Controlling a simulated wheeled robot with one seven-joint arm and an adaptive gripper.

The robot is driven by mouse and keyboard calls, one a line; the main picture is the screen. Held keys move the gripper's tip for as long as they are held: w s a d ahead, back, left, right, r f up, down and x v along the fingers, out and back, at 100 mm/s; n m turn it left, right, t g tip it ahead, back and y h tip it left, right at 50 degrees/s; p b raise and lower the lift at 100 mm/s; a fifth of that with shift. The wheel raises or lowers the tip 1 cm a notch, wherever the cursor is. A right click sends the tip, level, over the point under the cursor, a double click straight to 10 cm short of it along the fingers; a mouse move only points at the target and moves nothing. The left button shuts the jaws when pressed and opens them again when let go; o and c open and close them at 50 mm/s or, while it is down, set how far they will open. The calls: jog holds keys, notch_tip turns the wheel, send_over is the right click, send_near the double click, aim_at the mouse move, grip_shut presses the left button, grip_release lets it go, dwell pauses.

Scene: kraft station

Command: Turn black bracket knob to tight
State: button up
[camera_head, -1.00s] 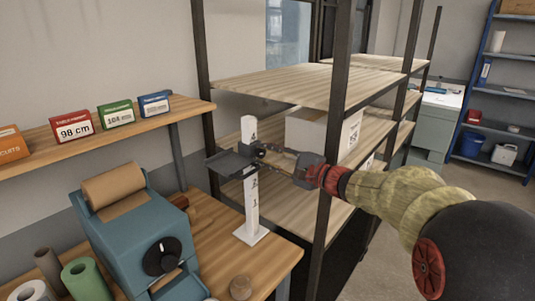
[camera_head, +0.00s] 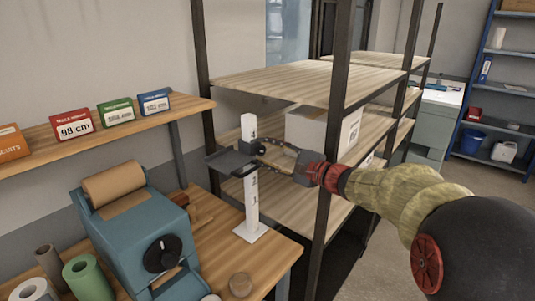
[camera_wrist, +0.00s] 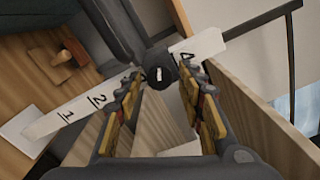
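A white upright post (camera_head: 250,195) with printed numbers stands on a square white base on the wooden bench. A black bracket (camera_head: 231,160) is fitted on it near the number 4. The black bracket knob (camera_head: 259,149) faces my arm. In the wrist view the round knob (camera_wrist: 161,75) shows a short white mark, upright in the picture. My gripper (camera_head: 268,148) reaches in from the right at the knob's height. In the wrist view my gripper (camera_wrist: 163,78) is open, its fingertips on either side of the knob, with small gaps that suggest no contact.
Wooden shelving (camera_head: 310,83) with dark uprights stands close behind and beside my arm, holding a white box (camera_head: 335,127). A blue-grey dispenser (camera_head: 140,235) with its own black dial sits left on the bench. Small labelled boxes (camera_head: 115,112) line the wall shelf.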

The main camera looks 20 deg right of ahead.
jog(key=shift+o, duration=0.4)
jog(key=v, duration=1.2)
